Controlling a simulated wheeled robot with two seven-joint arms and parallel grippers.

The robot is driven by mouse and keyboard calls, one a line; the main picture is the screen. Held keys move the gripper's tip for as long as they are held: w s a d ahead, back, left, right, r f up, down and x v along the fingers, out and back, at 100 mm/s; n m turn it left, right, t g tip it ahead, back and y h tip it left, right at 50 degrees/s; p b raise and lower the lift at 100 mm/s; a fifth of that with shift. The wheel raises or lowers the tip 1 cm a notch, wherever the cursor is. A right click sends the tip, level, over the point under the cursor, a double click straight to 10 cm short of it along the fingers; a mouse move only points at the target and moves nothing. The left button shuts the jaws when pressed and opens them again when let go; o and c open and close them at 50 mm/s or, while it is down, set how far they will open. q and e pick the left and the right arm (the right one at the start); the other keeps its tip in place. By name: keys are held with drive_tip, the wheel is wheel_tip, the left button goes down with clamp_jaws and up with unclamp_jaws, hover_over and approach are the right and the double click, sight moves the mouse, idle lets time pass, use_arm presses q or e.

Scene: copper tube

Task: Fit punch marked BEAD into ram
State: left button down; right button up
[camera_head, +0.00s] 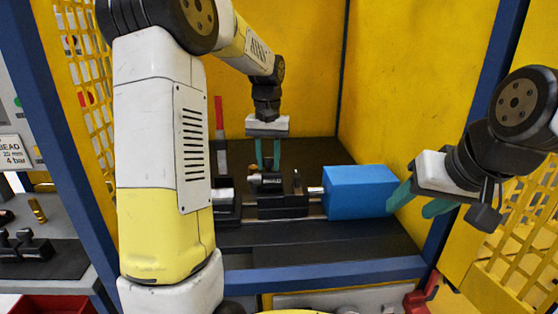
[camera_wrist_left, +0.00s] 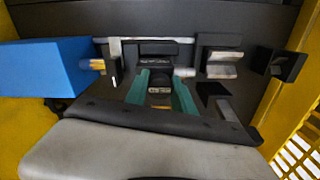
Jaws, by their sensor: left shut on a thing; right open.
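My left gripper (camera_head: 268,165) points down over the black fixture inside the yellow enclosure. Its teal fingers are shut on a small part (camera_wrist_left: 160,88) with light metal and brass-coloured bands; no marking on it is readable, so I cannot tell if it is the BEAD punch. A blue block (camera_head: 360,190) lies right of the fixture, with a short metal rod, seemingly the ram (camera_head: 316,191), pointing toward the fixture. In the left wrist view the rod (camera_wrist_left: 97,64) looks brass-coloured near the block. My right gripper (camera_head: 415,202) is open and empty beside the block's right end.
A black clamp block (camera_head: 283,205) stands on the dark bed, with another holder (camera_head: 226,208) to its left. A sign reading BEAD, 20 mm, 4 bar (camera_head: 14,152) is at far left, above a bench with a brass part (camera_head: 38,210). Blue posts and yellow walls bound the space.

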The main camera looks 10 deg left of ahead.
sight(268, 171)
use_arm(q)
drive_tip(key=shift+f, duration=2.55)
drive_tip(key=c, duration=1)
unclamp_jaws()
drive_tip(key=shift+f, duration=0.1)
drive_tip(key=shift+r, duration=3.9)
drive_tip(key=s+d+r+t+h, duration=0.1)
drive_tip(key=s+r+t, duration=0.1)
drive_tip(key=s, duration=1)
drive_tip(key=s+d+r+m+t+h, duration=0.1)
drive_tip(key=s+t, duration=0.3)
drive_tip(key=s, duration=0.8)
drive_tip(key=shift+d+r, duration=0.5)
drive_tip(key=shift+r, duration=0.05)
